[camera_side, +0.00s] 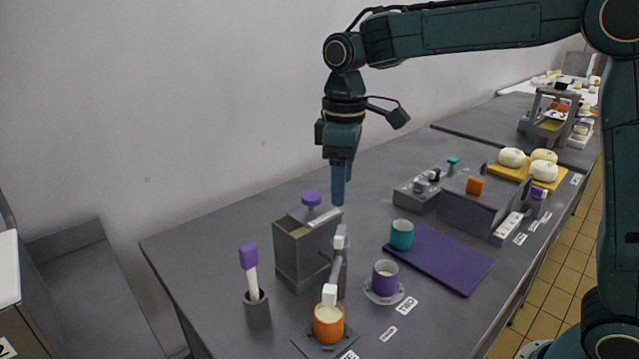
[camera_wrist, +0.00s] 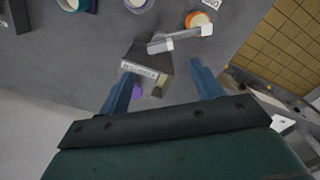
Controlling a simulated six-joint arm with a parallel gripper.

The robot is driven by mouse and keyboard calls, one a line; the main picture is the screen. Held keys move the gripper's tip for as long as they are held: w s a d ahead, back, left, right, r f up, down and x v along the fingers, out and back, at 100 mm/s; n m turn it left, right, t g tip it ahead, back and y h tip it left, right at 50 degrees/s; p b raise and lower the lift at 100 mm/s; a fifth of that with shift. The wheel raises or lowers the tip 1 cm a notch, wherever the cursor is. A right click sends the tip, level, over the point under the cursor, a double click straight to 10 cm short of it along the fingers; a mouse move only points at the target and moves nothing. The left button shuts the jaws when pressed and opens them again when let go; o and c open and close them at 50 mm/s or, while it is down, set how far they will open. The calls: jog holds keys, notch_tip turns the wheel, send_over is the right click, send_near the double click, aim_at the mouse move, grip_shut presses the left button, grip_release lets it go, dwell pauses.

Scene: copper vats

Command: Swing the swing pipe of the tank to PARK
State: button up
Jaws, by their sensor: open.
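The tank (camera_side: 305,250) is a grey box with a purple knob (camera_side: 312,199) on top. In the wrist view the tank (camera_wrist: 150,56) lies between my fingers, lower down. The grey swing pipe (camera_side: 335,268) with white end pieces is on the tank's front side. Its outer end is over an orange cup (camera_side: 329,325) with pale contents; the pipe also shows in the wrist view (camera_wrist: 182,38). My gripper (camera_side: 338,200) points down, open and empty, above and just behind the pipe, apart from it. I cannot read which label says PARK.
A purple cup (camera_side: 385,280) stands on a round base right of the pipe. A teal cup (camera_side: 402,236) is by a purple mat (camera_side: 440,258). A purple-handled tool stands in a grey holder (camera_side: 257,310) left of the tank. Small white labels lie along the front.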

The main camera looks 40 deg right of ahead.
aim_at(340, 231)
notch_tip(340, 231, down, 10)
jog(key=shift+f, duration=0.1)
dwell(0.4)
jog(key=c, duration=1.4)
